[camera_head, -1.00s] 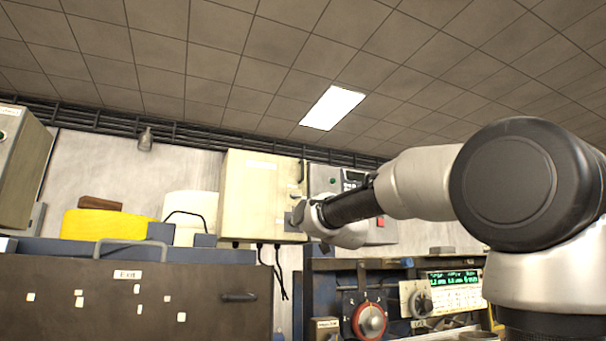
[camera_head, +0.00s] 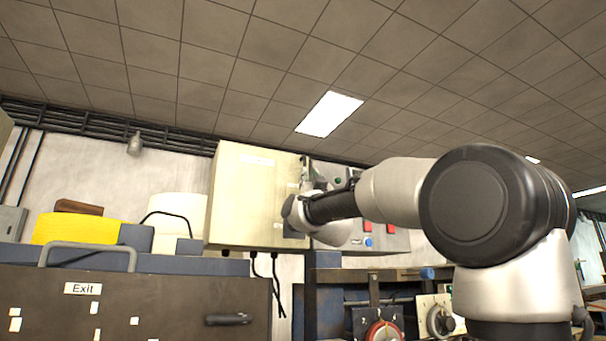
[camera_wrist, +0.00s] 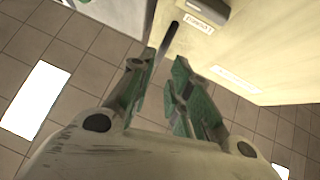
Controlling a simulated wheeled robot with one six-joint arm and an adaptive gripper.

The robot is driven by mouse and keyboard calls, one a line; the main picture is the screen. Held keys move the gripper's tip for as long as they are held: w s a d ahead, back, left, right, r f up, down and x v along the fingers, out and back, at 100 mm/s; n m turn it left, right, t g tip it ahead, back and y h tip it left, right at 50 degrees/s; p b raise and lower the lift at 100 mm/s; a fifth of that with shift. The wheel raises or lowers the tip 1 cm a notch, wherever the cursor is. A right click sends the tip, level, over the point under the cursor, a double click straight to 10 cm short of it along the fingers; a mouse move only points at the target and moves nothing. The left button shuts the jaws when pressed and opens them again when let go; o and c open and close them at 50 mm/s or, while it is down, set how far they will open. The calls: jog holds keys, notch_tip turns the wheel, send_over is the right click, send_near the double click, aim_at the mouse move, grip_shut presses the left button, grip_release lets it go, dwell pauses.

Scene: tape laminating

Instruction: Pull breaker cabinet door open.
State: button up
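The beige breaker cabinet (camera_head: 240,200) hangs on the wall left of centre in the head view, and its door looks closed. My gripper (camera_head: 306,182) is at the cabinet's right front edge; its fingers are hard to make out there. In the wrist view my gripper (camera_wrist: 160,66) has its two green-padded fingers spread apart. A dark bar, which looks like the door handle (camera_wrist: 169,38), runs from the cabinet front toward the gap between the fingertips. I cannot tell whether they touch it. The beige cabinet front also fills the upper right of the wrist view (camera_wrist: 265,50).
A grey control box (camera_head: 392,240) with red and blue buttons is right of the cabinet, partly behind my arm. Black cables (camera_head: 277,290) hang below the cabinet. A dark panel (camera_head: 170,310) with an Exit label and a yellow object (camera_head: 75,230) stand at left.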

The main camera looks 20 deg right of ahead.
jog(key=x, duration=0.7)
jog(key=shift+r, duration=0.15)
jog(key=shift+w, duration=0.15)
jog(key=shift+c, duration=0.3)
grip_shut()
